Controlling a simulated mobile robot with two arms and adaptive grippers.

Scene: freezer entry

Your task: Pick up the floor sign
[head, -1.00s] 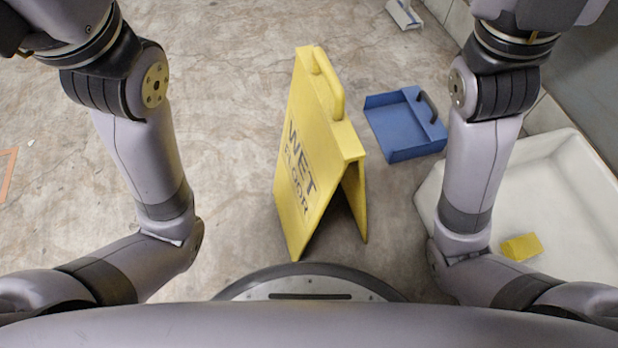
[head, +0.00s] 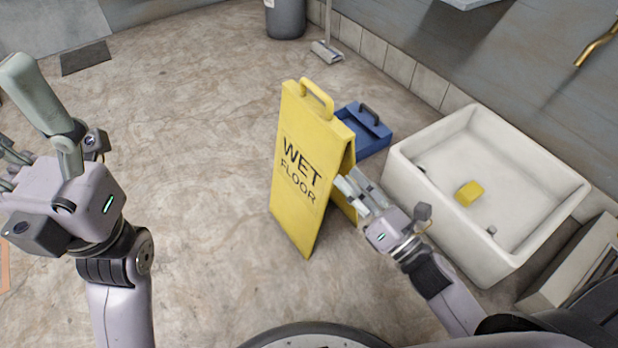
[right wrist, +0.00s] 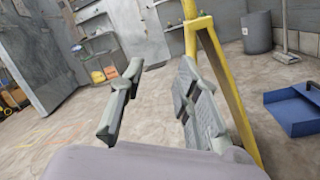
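The yellow floor sign (head: 300,165), lettered WET FLOOR, stands upright and spread on the floor in the middle of the head view. Its handle (head: 318,98) is on top. My right gripper (head: 352,188) is beside the sign's right side, below the handle. In the right wrist view its fingers (right wrist: 155,105) are apart with nothing between them, and the sign's yellow frame (right wrist: 222,80) rises just behind the right finger. I cannot tell whether that finger touches it. My left gripper (head: 35,120) is raised at the far left, away from the sign; its finger opening is unclear.
A white basin (head: 500,205) holding a yellow block (head: 469,193) stands right of my right gripper. A blue dustpan-like tray (head: 366,130) lies behind the sign. A grey bin (head: 286,18) and a broom (head: 327,48) stand at the back wall. The floor left of the sign is clear.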

